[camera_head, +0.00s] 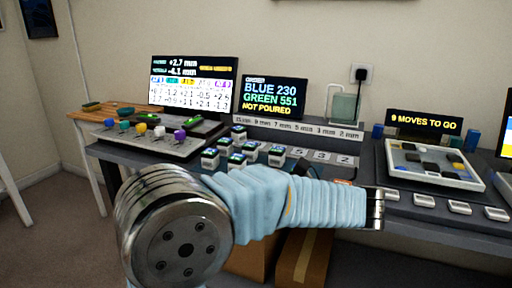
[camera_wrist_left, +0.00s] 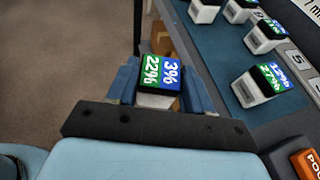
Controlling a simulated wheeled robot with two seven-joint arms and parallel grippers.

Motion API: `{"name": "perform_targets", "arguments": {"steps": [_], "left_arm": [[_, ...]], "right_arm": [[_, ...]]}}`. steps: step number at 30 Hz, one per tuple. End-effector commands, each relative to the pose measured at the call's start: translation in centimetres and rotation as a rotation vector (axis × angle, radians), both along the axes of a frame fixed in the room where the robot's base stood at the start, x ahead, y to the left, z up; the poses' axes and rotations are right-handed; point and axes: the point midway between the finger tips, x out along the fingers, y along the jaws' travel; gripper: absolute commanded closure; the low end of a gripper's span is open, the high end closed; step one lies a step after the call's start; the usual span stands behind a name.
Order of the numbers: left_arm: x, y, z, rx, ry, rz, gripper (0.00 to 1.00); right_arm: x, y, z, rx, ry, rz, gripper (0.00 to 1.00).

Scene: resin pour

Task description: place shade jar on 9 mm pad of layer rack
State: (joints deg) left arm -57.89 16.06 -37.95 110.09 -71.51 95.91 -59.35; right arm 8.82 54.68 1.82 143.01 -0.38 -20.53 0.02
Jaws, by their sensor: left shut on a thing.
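In the left wrist view my left gripper (camera_wrist_left: 157,88) is shut on a shade jar (camera_wrist_left: 158,76). The jar has a green and blue lid reading 22% and 3%, and a pale body. It is over the table's front edge, with floor to its left. In the head view my arm hides this gripper and jar. The layer rack's label strip (camera_head: 297,130) runs from 15 mm to 2 mm. Its pads marked 5, 3 and 2 (camera_head: 320,156) look bare. Jars and my arm partly hide the rack's left part, so the 9 mm pad is unclear. My right gripper is not in view.
Several other jars (camera_head: 210,158) stand left of the bare pads; one (camera_wrist_left: 258,87) is close to the held jar's right. An orange block (camera_wrist_left: 306,162) lies at the lower right. A tray with colored knobs (camera_head: 150,143) and a mold tray (camera_head: 432,164) flank the area.

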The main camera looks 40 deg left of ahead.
Motion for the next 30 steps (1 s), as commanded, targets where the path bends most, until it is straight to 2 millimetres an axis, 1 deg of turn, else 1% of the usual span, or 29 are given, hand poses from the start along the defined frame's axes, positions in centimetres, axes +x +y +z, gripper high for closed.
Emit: {"name": "perform_targets", "arguments": {"steps": [1, 2, 5, 8, 9, 11, 12, 15, 19, 21, 24, 27, 30], "left_arm": [[0.3, -0.5, -1.5, 0.005, 0.008, -0.026, 0.82], [0.5, -0.8, -2.4, 0.004, 0.007, -0.045, 0.82], [1.4, -2.1, -6.3, 0.005, 0.012, -0.122, 0.82], [2.5, -3.6, -11.4, 0.007, 0.016, -0.22, 0.82], [2.9, -4.3, -13.7, 0.007, 0.019, -0.264, 0.82], [3.6, -5.3, -17.1, 0.007, 0.02, -0.329, 0.82], [3.9, -5.9, -19.1, 0.006, 0.02, -0.368, 0.82], [4.4, -7.1, -23.2, 0.005, 0.017, -0.443, 0.82], [4.7, -8.1, -26.7, 0.004, 0.012, -0.5, 0.82], [4.7, -8.4, -28.1, 0.004, 0.009, -0.52, 0.82], [4.7, -8.7, -29.6, 0.005, 0.006, -0.543, 0.82], [4.8, -8.8, -30.4, 0.005, 0.004, -0.556, 0.82], [4.8, -8.8, -30.6, 0.005, 0.001, -0.558, 0.82]], "right_arm": [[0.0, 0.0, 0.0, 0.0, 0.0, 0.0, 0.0], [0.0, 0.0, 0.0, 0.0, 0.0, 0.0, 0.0], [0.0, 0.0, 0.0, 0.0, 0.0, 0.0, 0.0], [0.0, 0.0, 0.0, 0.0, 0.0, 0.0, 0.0], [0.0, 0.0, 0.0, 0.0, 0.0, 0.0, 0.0], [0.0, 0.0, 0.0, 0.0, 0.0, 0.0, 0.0], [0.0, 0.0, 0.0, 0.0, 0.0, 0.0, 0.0], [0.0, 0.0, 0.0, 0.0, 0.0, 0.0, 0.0], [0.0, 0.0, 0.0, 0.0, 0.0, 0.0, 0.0], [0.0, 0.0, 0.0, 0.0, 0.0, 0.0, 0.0], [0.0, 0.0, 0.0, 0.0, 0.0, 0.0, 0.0], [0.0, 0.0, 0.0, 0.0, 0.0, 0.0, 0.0], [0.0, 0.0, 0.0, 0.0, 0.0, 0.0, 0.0]]}}
